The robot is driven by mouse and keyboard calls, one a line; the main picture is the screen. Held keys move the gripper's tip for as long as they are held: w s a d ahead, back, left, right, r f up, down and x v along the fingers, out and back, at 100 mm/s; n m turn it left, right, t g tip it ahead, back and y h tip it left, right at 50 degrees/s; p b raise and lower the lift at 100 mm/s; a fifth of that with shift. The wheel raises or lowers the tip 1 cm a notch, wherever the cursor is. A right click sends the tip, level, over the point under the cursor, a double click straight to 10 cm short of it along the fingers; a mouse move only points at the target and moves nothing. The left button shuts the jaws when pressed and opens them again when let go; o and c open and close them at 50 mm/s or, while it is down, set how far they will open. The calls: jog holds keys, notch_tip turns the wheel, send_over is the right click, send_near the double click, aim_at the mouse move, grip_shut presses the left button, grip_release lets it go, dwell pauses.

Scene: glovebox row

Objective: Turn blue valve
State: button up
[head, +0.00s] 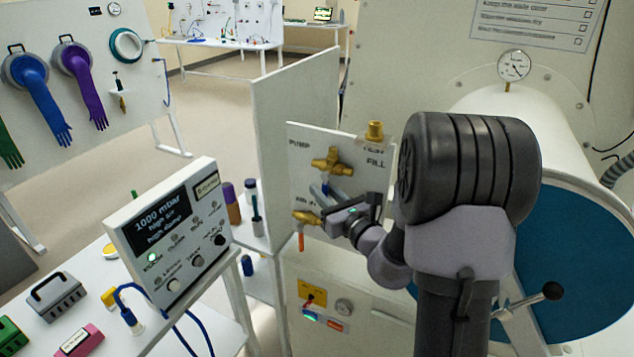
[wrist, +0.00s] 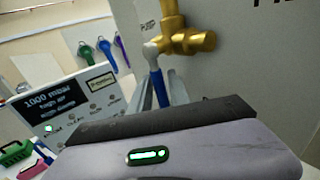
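The blue valve is a brass valve (head: 331,162) under the PUMP label on a white panel. In the wrist view its brass body (wrist: 188,40) is at top centre, and its blue lever (wrist: 159,88) hangs down from a light grey pivot. My gripper (head: 322,194) is at this lever, reaching in from the lower right. In the wrist view the grey fingers of my gripper (wrist: 162,97) show on both sides of the lever's lower part. Whether they press on it cannot be told. The lever's lower end is hidden behind my gripper's body.
A second brass valve (head: 306,217) with an orange lever (head: 301,241) is just below. A white divider (head: 291,145) stands left of the panel. A display box (head: 170,235) reads 1000 mbar. A large chamber with a blue door (head: 580,270) is right.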

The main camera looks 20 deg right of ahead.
jog(key=shift+w+a, duration=0.15)
jog(key=shift+w, duration=1.15)
grip_shut()
dwell(0.5)
